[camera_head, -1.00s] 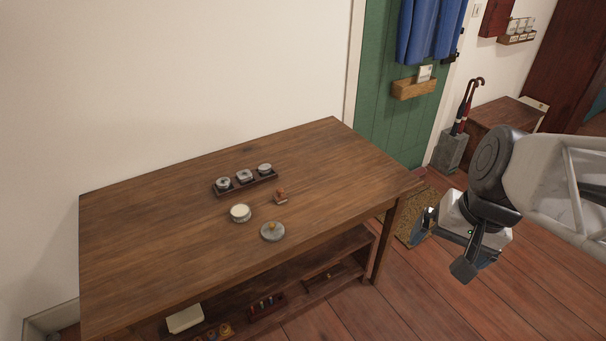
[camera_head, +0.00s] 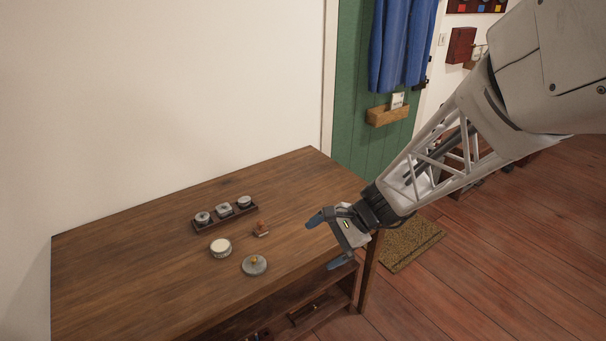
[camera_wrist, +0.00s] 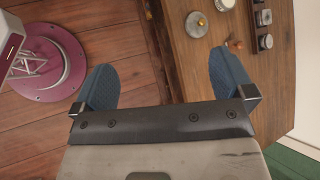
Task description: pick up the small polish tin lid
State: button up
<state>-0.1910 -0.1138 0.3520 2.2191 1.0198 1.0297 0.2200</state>
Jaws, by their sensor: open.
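The small polish tin lid (camera_head: 254,266) looks like a round grey disc with a yellowish knob and lies flat on the wooden table (camera_head: 130,260) near its front edge. It also shows at the top of the wrist view (camera_wrist: 196,28). An open round tin with pale contents (camera_head: 220,248) stands just behind and left of it. My gripper (camera_head: 328,241) is open and empty, to the right of the lid, above the table's right end. In the wrist view my gripper (camera_wrist: 163,72) has its blue fingers wide apart, straddling the table edge, with the lid beyond them.
A dark tray (camera_head: 228,217) with 3 small tins stands behind. A small reddish-brown object (camera_head: 261,230) lies between tray and lid. A lower shelf (camera_head: 300,300) is under the tabletop. The table's left part is clear. A doormat (camera_head: 412,246) lies on the floor.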

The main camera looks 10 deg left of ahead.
jog(key=w+a+f+m+y, duration=0.2)
jog(key=w+a+f+m, duration=0.25)
jog(key=a+f, duration=0.3)
jog(key=m+t+y, duration=0.2)
jog(key=m, duration=0.3)
send_near(257, 260)
jog(key=x, duration=0.2)
jog(key=shift+w+a+f, duration=0.1)
jog(key=shift+a+f, duration=0.05)
jog(key=shift+f, duration=0.25)
jog(key=shift+a, duration=0.1)
jog(key=shift+x, duration=1.2)
jog(key=shift+r+x, duration=0.15)
jog(key=shift+x, duration=1.15)
jog(key=shift+r+x, duration=0.1)
jog(key=shift+x, duration=1.2)
jog(key=shift+a, duration=0.15)
jog(key=shift+c, duration=0.5)
